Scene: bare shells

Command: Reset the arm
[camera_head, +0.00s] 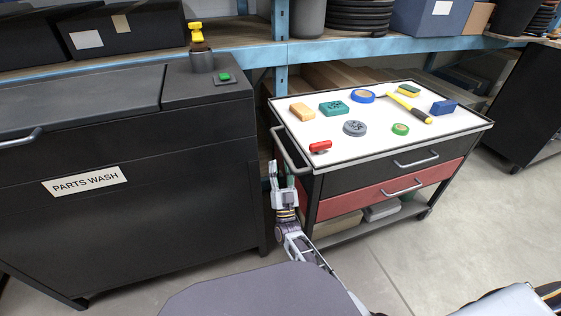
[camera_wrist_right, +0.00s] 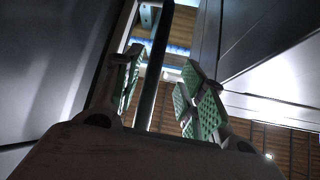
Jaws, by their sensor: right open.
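My right gripper (camera_head: 281,172) is in the gap between the black parts washer and the left end of the tool cart. In the right wrist view my right gripper (camera_wrist_right: 158,92) shows two green-padded fingers spread apart. A dark bar, which looks like the cart's side handle (camera_wrist_right: 152,75), passes between the fingers in that picture; I cannot tell whether they touch it. Nothing is gripped. The cart handle (camera_head: 284,152) also shows in the head view, just above and right of the gripper. My left gripper is not in view.
The white-topped cart (camera_head: 410,145) carries several blocks, tape rolls, a hammer and a red item (camera_head: 320,147). The parts washer (camera_head: 130,195) stands close on the left, with a green button (camera_head: 224,76) on top. Open floor (camera_head: 440,250) lies in front of the cart.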

